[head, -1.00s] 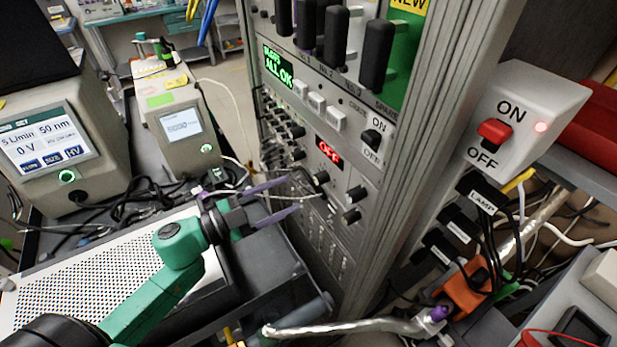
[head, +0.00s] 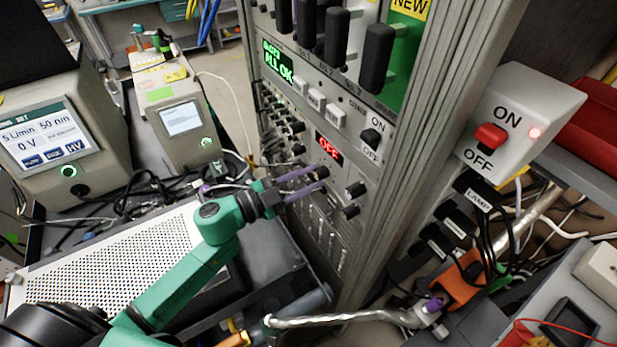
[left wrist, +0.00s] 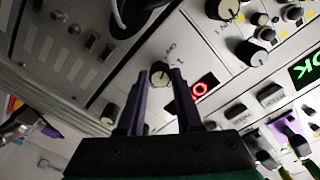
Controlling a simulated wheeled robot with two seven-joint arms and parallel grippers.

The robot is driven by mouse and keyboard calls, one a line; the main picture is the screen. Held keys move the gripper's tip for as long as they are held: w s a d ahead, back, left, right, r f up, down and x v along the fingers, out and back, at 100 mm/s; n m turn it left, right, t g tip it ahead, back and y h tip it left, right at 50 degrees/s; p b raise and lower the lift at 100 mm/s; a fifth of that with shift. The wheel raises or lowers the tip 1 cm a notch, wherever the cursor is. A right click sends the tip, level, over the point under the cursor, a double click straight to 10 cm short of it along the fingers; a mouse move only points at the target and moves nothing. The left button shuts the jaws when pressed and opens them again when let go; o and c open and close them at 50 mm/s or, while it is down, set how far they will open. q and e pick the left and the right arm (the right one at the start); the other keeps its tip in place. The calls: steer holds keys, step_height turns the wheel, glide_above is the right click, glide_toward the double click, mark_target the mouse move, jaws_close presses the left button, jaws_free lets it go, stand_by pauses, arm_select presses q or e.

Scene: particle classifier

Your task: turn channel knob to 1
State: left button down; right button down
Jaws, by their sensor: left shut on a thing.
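A small dark knob with a pale pointer face (left wrist: 159,75) sits on the grey rack panel (left wrist: 105,62), and it also shows in the head view (head: 322,172). My left gripper (head: 320,178) has reached the panel from the left, with its two purple fingers on either side of this knob. In the left wrist view the gripper (left wrist: 160,80) is shut on the knob. The print around the knob is too small to read surely, so its setting is unclear. My right gripper is not in view.
More knobs (head: 355,189) sit close to the right of the gripper, and an ON/OFF switch (head: 371,138) is above them. A perforated box (head: 110,262) lies below my left arm.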

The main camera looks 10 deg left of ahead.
arm_select(q)
steer(key=m+b, duration=0.4)
steer(key=m, duration=0.4)
steer(key=shift+m, duration=0.4)
stand_by(0.5)
steer(key=c, duration=0.6)
jaws_free()
steer(key=shift+r, duration=0.1)
